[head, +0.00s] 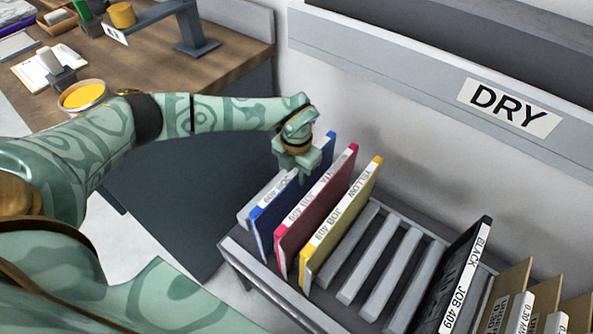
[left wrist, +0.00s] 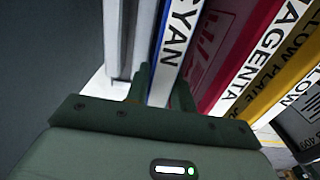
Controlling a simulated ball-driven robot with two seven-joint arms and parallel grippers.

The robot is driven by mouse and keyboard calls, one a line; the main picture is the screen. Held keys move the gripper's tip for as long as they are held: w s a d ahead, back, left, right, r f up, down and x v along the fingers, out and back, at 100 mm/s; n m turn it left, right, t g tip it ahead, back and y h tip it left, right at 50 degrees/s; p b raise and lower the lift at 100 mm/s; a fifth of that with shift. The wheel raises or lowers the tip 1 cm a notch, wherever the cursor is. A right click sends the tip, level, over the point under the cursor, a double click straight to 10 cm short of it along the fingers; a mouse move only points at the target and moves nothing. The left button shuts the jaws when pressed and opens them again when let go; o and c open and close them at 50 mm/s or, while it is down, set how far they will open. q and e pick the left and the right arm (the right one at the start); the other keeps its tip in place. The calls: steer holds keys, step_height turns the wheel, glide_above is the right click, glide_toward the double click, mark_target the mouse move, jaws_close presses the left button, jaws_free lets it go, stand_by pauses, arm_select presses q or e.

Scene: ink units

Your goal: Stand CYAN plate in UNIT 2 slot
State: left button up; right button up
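The CYAN plate (head: 264,221) has a blue face edge and a white label strip. It stands upright in the drying rack, left of the magenta plate (head: 318,210). My left gripper (head: 297,168) points down at its top edge. In the left wrist view the CYAN plate (left wrist: 178,45) runs between the two fingers (left wrist: 162,90), which sit close against its sides. The gripper hides part of the plate's top in the head view. My right gripper is out of view. I see no slot labelled UNIT 2.
The rack (head: 243,262) also holds a yellow plate (head: 343,220), a black plate (head: 463,275) and several brown folders at right. Empty slots lie between yellow and black. A wall sign (head: 508,107) reads DRY. A wooden table (head: 225,75) carries a yellow-filled bowl (head: 83,95).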

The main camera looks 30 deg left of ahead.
arm_select(q)
steer(key=o, duration=0.4)
step_height(320, 180, up, 16)
steer(key=p, duration=0.5)
steer(key=shift+r, duration=0.1)
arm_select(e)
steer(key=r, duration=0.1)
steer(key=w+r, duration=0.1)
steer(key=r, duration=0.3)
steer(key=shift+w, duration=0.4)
arm_select(q)
step_height(320, 180, up, 5)
steer(key=p, duration=0.4)
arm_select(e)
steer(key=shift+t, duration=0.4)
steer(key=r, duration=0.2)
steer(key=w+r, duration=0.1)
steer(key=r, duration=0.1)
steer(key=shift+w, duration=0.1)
